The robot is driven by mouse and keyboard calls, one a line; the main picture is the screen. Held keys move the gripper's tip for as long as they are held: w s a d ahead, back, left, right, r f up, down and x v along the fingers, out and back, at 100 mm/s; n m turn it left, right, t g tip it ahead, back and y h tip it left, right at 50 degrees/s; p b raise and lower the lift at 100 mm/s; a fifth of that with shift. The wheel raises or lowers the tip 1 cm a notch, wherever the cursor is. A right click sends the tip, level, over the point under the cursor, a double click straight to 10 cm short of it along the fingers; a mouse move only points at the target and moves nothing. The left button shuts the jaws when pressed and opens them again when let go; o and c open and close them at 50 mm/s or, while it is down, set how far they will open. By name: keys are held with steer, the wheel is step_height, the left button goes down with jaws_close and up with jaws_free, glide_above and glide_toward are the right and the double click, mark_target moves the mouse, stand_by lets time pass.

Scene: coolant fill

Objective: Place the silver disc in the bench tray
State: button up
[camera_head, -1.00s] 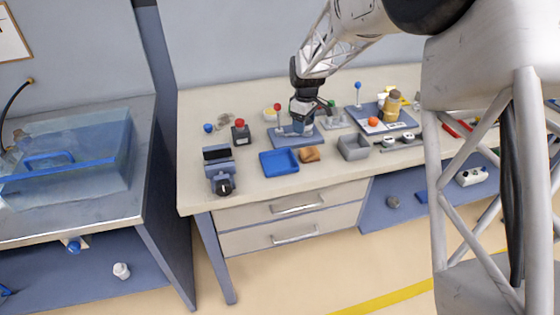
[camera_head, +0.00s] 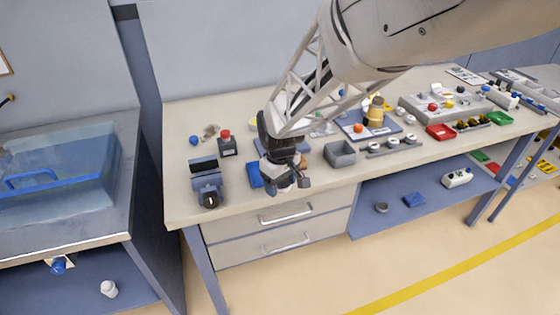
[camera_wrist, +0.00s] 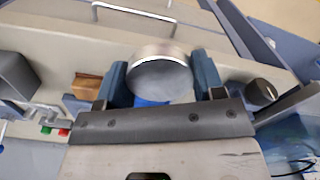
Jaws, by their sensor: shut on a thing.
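The silver disc (camera_wrist: 160,76) is gripped between the two blue fingers of my gripper (camera_wrist: 160,84) in the wrist view. In the head view my gripper (camera_head: 289,182) is above the front of the bench, by the blue tray; the disc cannot be told apart there. The blue tray (camera_head: 254,175) lies on the bench, mostly hidden behind my gripper. In the wrist view a small blue patch of it (camera_wrist: 150,102) shows just below the disc.
A vise (camera_head: 207,184) stands left of the tray, and a red-button box (camera_head: 228,146) behind. A grey bin (camera_head: 340,154) stands to the right. A wooden block (camera_wrist: 86,87) lies beside the tray. Drawer handles (camera_head: 287,216) are below the bench edge.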

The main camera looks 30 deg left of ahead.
steer(key=shift+s+d+f, duration=0.1)
steer(key=shift+s+d, duration=0.2)
steer(key=shift+s, duration=0.3)
steer(key=shift+s+d+f, duration=0.1)
steer(key=shift+s+d, duration=0.2)
steer(key=shift+s, duration=0.3)
steer(key=shift+w+a, duration=0.1)
steer(key=w+a, duration=0.3)
steer(key=w, duration=0.1)
steer(key=w+a+f, duration=0.1)
steer(key=w+a, duration=0.2)
steer(key=a, duration=0.1)
steer(key=w+a, duration=0.3)
steer(key=w, duration=0.1)
steer(key=shift+w+a+f, duration=0.25)
steer(key=shift+w+a, duration=0.05)
steer(key=shift+a, duration=0.1)
steer(key=shift+f, duration=1.75)
steer(key=shift+f, duration=0.1)
steer(key=o, duration=0.5)
